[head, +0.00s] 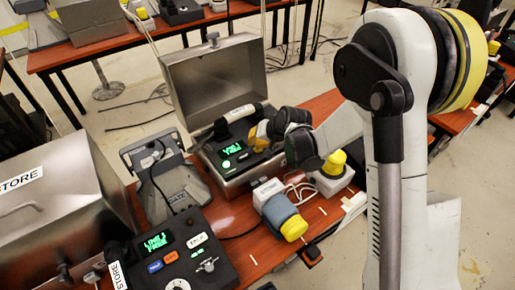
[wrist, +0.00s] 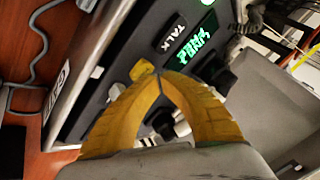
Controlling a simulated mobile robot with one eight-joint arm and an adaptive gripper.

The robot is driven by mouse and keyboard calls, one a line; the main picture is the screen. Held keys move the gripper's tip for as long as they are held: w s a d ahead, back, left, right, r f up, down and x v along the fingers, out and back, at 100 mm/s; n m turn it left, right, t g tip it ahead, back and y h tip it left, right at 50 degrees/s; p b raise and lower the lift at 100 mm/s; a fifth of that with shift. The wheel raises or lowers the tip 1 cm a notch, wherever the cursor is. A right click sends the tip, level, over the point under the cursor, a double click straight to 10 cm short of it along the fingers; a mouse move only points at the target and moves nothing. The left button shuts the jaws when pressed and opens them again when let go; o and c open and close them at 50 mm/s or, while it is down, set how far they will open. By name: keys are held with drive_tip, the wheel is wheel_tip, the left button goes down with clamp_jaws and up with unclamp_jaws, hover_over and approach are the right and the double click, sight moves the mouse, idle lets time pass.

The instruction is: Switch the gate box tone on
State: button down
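The gate box is an open metal box (head: 232,186) with its lid (head: 215,80) raised, in the middle of the head view. Its dark panel has a green lit display (head: 232,149), which also shows in the wrist view (wrist: 198,42). The wrist view shows a white-lettered TALK key (wrist: 170,33), a yellow button (wrist: 143,68) and dark knobs or switches (wrist: 163,122) partly behind my fingers. A GATE label (wrist: 57,90) is at the box edge. My gripper (wrist: 159,77) has its yellow fingertips together, empty, over the panel beside the yellow button; contact is unclear. Which control is the tone switch cannot be read.
A grey device (head: 165,185) stands left of the gate box. A blue-grey cylinder with a yellow end (head: 282,213) and a yellow-topped unit (head: 333,172) lie close by.

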idle(0.4)
drive_tip(key=shift+f+b, duration=0.5)
drive_tip(key=shift+r, duration=0.5)
drive_tip(key=shift+r+p, duration=0.1)
drive_tip(key=shift+p, duration=0.2)
drive_tip(key=shift+r+p, duration=1.9)
drive_tip(key=shift+r, duration=1)
